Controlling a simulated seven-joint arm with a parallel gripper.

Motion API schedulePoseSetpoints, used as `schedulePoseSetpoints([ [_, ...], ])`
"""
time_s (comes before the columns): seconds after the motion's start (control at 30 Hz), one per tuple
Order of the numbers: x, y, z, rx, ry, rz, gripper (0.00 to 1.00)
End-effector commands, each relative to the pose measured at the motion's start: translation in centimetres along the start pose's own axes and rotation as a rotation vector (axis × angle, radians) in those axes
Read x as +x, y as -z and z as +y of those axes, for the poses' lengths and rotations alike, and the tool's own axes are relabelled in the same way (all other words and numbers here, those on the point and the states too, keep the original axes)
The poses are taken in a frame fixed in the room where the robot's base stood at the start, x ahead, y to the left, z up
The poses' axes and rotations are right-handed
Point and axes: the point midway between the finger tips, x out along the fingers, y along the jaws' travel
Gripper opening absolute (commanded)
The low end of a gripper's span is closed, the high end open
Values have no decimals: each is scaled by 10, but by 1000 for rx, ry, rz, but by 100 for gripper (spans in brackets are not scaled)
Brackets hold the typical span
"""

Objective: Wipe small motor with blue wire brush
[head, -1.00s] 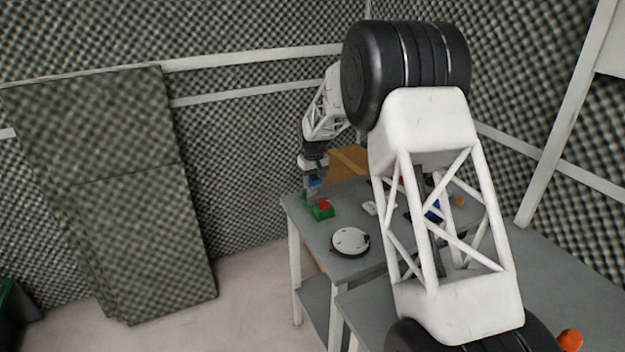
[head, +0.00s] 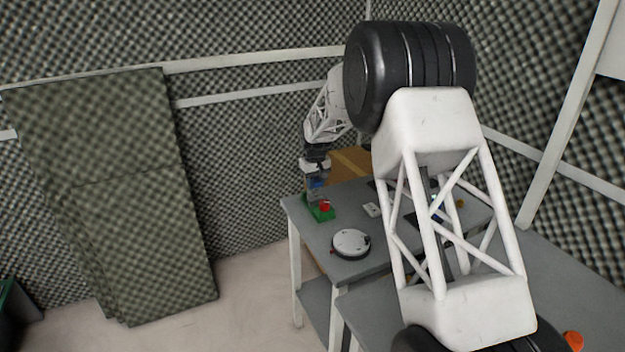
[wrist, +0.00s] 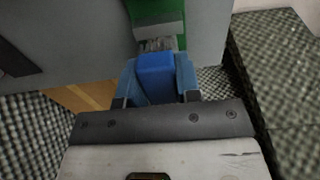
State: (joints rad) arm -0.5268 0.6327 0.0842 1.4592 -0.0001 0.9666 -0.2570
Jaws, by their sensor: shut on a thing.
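My gripper (wrist: 156,92) is shut on the blue wire brush (wrist: 156,72), its blue handle between the two blue-grey fingers. The brush's grey bristles (wrist: 158,45) point away from the wrist and sit right at a green block in the wrist view (wrist: 157,14). I cannot tell whether they press on it. In the head view my gripper (head: 316,184) is above the left back corner of the table, over the green block (head: 320,213) with a red round part (head: 325,206). This may be the small motor; its detail is too small to tell, and the gripper partly covers it.
A white round disc (head: 351,243) lies on the grey table (head: 383,238), in front of the green block. A small white item (head: 372,209) lies to its right. My arm hides much of the table's right side. An orange thing (head: 573,340) is at the lower right.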

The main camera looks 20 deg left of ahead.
Motion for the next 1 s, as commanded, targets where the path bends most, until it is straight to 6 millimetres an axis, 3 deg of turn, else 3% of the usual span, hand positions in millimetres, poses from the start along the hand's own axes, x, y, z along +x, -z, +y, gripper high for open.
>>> schedulePoseSetpoints([
  [0.1,-24,1,0,0,-1,3,0],
  [0.63,-70,1,0,0,-1,2,0],
  [1.0,-81,1,0,0,0,1,0],
])
